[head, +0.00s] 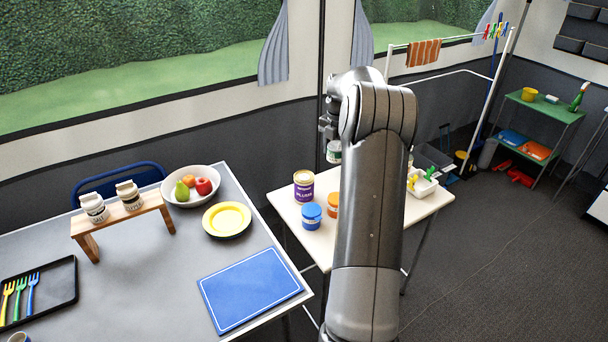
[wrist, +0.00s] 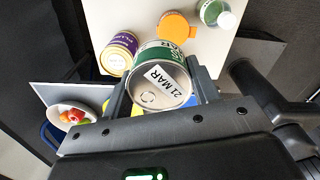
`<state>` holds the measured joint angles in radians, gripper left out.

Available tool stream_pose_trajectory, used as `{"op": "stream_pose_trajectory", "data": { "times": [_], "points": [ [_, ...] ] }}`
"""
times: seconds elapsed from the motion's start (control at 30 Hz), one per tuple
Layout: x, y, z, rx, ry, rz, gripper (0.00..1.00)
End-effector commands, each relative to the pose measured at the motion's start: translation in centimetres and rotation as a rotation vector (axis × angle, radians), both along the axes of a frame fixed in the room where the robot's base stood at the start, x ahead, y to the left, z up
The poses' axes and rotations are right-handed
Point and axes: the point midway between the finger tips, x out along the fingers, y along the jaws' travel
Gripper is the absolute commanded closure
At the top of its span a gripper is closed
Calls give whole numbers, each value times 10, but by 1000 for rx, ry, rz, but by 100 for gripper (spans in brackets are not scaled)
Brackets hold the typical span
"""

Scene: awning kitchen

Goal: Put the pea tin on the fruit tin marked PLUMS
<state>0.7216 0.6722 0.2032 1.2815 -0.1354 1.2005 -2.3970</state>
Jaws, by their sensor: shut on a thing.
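My gripper (wrist: 162,88) is shut on a green-and-white tin (wrist: 160,78), which I take to be the pea tin; its side wording is not readable. Its end marked "21 MAR" faces the wrist camera. In the head view the held tin (head: 333,152) shows at the far side of the small table, partly hidden by my arm. The purple fruit tin marked PLUMS (head: 304,187) stands upright on the small table, left of the held tin.
The grey table at left bears a fruit bowl (head: 191,199) and a yellow plate (head: 227,219).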

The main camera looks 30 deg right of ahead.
Motion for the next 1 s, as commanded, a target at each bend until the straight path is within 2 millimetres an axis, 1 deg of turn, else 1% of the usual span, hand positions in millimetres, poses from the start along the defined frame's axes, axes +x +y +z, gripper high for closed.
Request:
{"op": "stream_pose_trajectory", "data": {
  "times": [0.3, 0.4, 0.5, 0.6, 0.73, 0.9, 1.0],
  "points": [
    [58, 41, -43, 2, 2, 5, 72],
    [74, 52, -54, 1, 0, 4, 72],
    [85, 59, -62, 0, 0, 3, 72],
    [90, 62, -66, 0, 0, 2, 72],
    [91, 63, -74, 0, 1, 0, 72],
    [91, 64, -99, 1, 3, 2, 72],
    [91, 63, -107, 0, 0, 2, 72]
  ]
}}
